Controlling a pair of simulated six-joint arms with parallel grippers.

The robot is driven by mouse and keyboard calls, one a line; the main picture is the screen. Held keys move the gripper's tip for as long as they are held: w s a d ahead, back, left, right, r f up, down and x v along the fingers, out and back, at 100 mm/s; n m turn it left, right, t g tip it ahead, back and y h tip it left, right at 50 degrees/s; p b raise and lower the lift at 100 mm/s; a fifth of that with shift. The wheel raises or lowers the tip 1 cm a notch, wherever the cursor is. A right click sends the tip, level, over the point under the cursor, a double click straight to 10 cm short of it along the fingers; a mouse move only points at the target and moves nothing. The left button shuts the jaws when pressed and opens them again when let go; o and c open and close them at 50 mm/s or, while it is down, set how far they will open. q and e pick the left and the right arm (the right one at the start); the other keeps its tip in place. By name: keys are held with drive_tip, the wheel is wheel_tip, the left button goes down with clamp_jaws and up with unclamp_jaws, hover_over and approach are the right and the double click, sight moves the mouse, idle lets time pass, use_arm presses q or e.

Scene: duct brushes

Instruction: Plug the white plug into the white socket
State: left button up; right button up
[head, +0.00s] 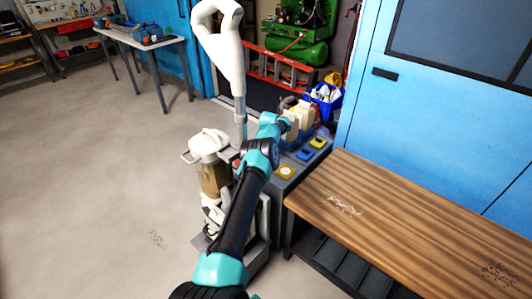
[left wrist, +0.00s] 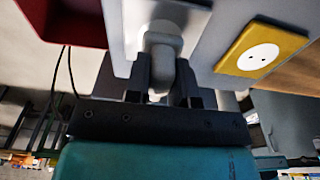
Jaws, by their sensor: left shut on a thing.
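In the left wrist view my left gripper (left wrist: 160,82) is shut on the white plug (left wrist: 161,45), a pale rounded body between its two dark fingers. The plug is right against or just in front of a pale plate (left wrist: 136,14) on the grey surface. I cannot tell whether it is seated there, as the plug and fingers cover that spot. To the right is a yellow-framed socket with a round white face and two holes (left wrist: 262,58); it also shows in the head view (head: 286,172). In the head view my arm hides the plug and fingertips. My right gripper is not in view.
A red part (left wrist: 75,22) lies left of the plug. In the head view, blue (head: 305,154) and yellow (head: 318,143) fittings sit farther back on the grey unit. A wooden bench (head: 420,205) stands right, and a tall white-handled device (head: 225,50) stands behind.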

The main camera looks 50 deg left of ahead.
use_arm(q)
drive_tip(key=shift+f, duration=0.55)
idle(0.4)
drive_tip(key=o, duration=1)
drive_tip(key=shift+c, duration=0.2)
wheel_tip(320, 180, up, 17)
drive_tip(key=w, duration=0.1)
drive_tip(key=shift+w, duration=0.3)
drive_tip(key=shift+r, duration=0.1)
